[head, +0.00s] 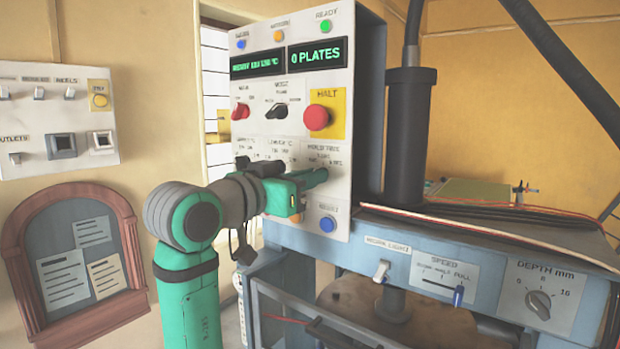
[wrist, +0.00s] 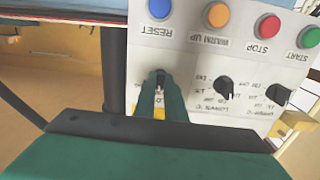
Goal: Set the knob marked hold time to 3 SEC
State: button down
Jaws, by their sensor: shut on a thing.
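The hold time knob sits on the white control panel (head: 358,130), below its label (head: 322,148) and to the right of the lower row of knobs. My gripper (head: 318,177) reaches the panel from the left and is shut on this knob. In the wrist view, which is upside down, the green fingers (wrist: 160,82) close around the dark knob (wrist: 160,76). The fingers hide most of the knob and part of its scale, so I cannot tell which mark its pointer is at.
The red halt button (head: 317,118) is just above my gripper, and the blue reset button (head: 327,224) is just below. In the wrist view, two black knobs (wrist: 223,87) (wrist: 278,94) are beside the fingers. The press bench (head: 480,260) extends right.

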dwell(0.4)
jog(key=c, duration=1.8)
grip_release()
jog(key=v, duration=1)
jog(key=shift+s+a, duration=0.2)
jog(key=shift+s, duration=0.15)
